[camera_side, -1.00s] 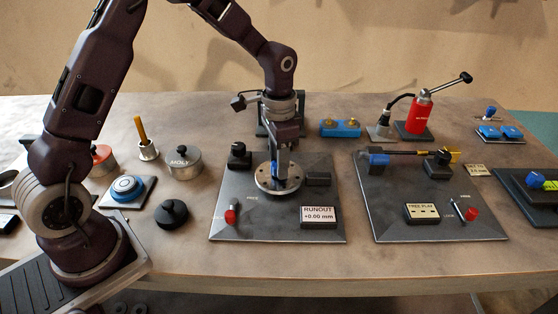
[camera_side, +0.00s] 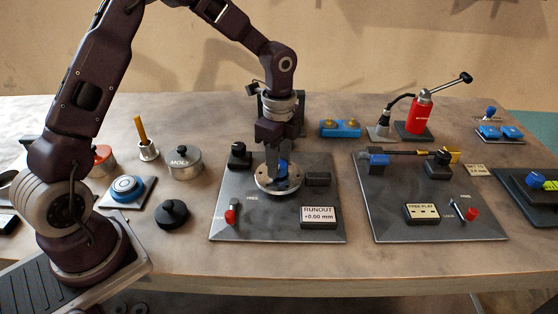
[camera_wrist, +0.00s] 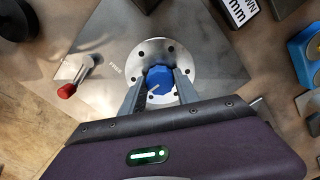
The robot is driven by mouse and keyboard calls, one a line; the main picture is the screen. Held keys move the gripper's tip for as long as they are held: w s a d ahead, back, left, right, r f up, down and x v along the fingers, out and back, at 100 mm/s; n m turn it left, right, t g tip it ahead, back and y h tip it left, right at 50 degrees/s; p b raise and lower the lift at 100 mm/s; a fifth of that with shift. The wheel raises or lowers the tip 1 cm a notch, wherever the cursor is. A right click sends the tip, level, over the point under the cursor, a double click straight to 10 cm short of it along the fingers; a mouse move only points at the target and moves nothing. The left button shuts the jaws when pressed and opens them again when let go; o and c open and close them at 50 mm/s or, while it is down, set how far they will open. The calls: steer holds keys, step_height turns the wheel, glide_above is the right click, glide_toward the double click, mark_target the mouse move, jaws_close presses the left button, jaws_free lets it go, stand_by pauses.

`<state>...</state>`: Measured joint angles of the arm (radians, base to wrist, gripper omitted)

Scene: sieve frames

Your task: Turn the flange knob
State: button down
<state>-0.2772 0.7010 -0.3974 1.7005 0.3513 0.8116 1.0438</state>
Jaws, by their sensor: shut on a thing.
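The flange (camera_side: 265,183) is a silver disc with bolt holes on a dark metal plate. Its blue knob (camera_side: 283,170) stands at the disc's centre, partly hidden by a finger in the side view. In the wrist view the blue faceted knob (camera_wrist: 159,79) sits in the middle of the flange (camera_wrist: 176,52). My gripper (camera_side: 277,172) points down over the flange. In the wrist view my gripper (camera_wrist: 160,88) has one finger on each side of the knob and is shut on it.
A red-tipped lever (camera_side: 230,215) and a RUNOUT display (camera_side: 319,215) reading +0.00 mm are on the same plate. A black knob (camera_side: 238,154) and a dark block (camera_side: 317,179) stand near the flange. A second plate (camera_side: 385,222) lies to the right.

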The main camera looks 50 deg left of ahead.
steer(key=shift+m, duration=0.8)
steer(key=c, duration=0.9)
jaws_free()
step_height(320, 180, up, 7)
steer(key=shift+r, duration=0.1)
